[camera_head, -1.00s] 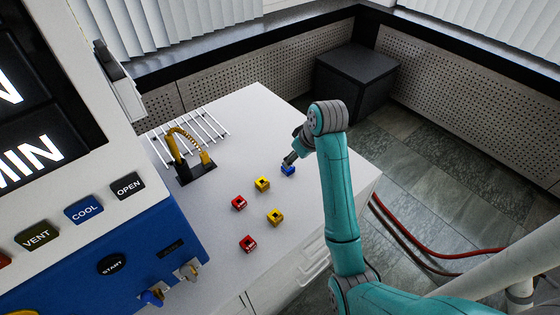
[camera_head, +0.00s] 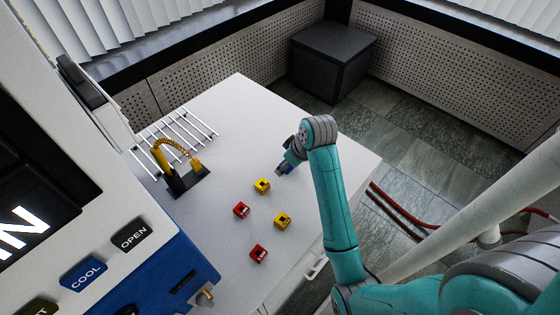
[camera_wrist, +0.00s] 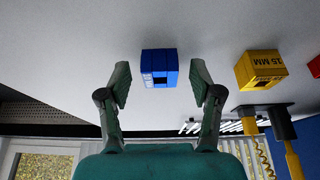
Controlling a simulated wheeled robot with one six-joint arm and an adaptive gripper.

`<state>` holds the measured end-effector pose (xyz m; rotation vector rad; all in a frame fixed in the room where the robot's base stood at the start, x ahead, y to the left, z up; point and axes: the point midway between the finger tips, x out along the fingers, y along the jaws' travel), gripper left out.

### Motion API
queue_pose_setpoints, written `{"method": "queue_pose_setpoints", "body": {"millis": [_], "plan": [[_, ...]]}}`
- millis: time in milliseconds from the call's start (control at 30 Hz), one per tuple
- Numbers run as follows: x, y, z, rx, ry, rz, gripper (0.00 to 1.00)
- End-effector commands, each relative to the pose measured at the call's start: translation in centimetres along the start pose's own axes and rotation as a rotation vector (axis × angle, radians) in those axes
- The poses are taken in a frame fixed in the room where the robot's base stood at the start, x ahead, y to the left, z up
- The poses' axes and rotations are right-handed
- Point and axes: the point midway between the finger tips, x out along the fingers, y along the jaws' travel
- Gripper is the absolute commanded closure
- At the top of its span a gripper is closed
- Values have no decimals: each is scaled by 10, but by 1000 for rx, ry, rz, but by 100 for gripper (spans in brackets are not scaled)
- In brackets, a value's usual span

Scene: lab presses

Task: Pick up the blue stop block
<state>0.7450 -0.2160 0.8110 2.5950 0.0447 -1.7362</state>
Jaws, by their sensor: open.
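The blue stop block (camera_wrist: 159,68) shows in the wrist view on the white tabletop, between the two finger lines and a little ahead of the tips. My gripper (camera_wrist: 160,82) is open, with one finger on each side of the block and a gap on both sides. No contact shows. In the head view my gripper (camera_head: 282,170) is low over the table at the block's place and hides most of it.
Two yellow blocks (camera_head: 262,185) (camera_head: 282,219) and two red blocks (camera_head: 241,210) (camera_head: 258,253) stand nearby on the white table (camera_head: 215,235). A yellow hose fixture (camera_head: 183,178) and white rack (camera_head: 190,130) are at the left. A control panel (camera_head: 120,250) stands at lower left.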

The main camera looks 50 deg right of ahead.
Motion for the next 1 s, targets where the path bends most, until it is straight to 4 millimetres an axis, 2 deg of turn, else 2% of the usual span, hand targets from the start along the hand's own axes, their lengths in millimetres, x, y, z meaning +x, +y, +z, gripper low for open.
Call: {"method": "queue_pose_setpoints", "body": {"millis": [200, 267, 467, 800, 1000], "plan": [[0, 0, 0, 0, 1, 0, 35], [0, 0, 0, 0, 1, 0, 48], [0, 0, 0, 0, 1, 0, 98], [-1, 0, -1, 0, 1, 0, 100], [-8, 0, -13, -1, 4, 1, 100]]}}
